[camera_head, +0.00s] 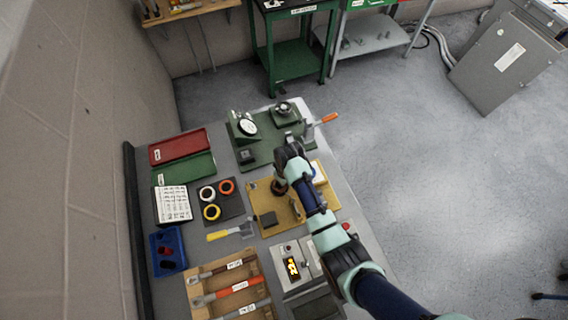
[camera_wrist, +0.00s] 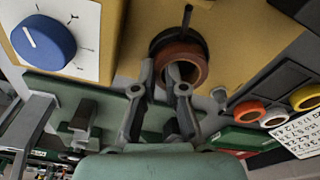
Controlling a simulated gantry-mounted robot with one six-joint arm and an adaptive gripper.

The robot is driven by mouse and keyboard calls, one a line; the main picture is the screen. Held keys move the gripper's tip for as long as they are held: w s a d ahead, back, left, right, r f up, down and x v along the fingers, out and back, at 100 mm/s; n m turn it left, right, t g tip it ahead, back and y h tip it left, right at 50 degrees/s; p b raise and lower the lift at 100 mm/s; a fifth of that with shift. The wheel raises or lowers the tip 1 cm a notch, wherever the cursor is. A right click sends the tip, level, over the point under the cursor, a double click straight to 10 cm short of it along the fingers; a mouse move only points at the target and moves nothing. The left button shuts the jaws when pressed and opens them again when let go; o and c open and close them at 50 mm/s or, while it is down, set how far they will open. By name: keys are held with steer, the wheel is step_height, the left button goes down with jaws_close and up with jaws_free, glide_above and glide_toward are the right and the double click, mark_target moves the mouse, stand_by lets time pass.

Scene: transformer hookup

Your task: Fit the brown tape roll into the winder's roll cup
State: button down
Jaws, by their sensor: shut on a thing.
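The brown tape roll (camera_wrist: 196,68) is between the fingertips of my gripper (camera_wrist: 165,80) in the wrist view, and the gripper is shut on it. Behind the roll is the dark round roll cup (camera_wrist: 157,40) with a thin dark post (camera_wrist: 187,18), on the yellow winder board (camera_wrist: 125,50). The roll overlaps the cup in this view; I cannot tell whether it is in the cup or just above it. In the head view my gripper (camera_head: 282,176) is over the upper part of the winder board (camera_head: 290,222), and my arm hides part of it.
A blue knob (camera_wrist: 43,43) on a white dial stands beside the cup. A green fixture with a gauge (camera_head: 248,124) stands beyond the winder. A yellow-handled tool (camera_head: 218,236) lies nearby.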

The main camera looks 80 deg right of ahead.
steer(key=shift+f+b, duration=0.3)
steer(key=shift+f, duration=0.3)
steer(key=c, duration=1.2)
jaws_free()
steer(key=r, duration=0.4)
steer(key=r+p, duration=0.1)
steer(key=r, duration=0.4)
steer(key=s+r+p, duration=0.1)
steer(key=r, duration=0.3)
steer(key=shift+a+r, duration=0.15)
steer(key=shift+a, duration=0.25)
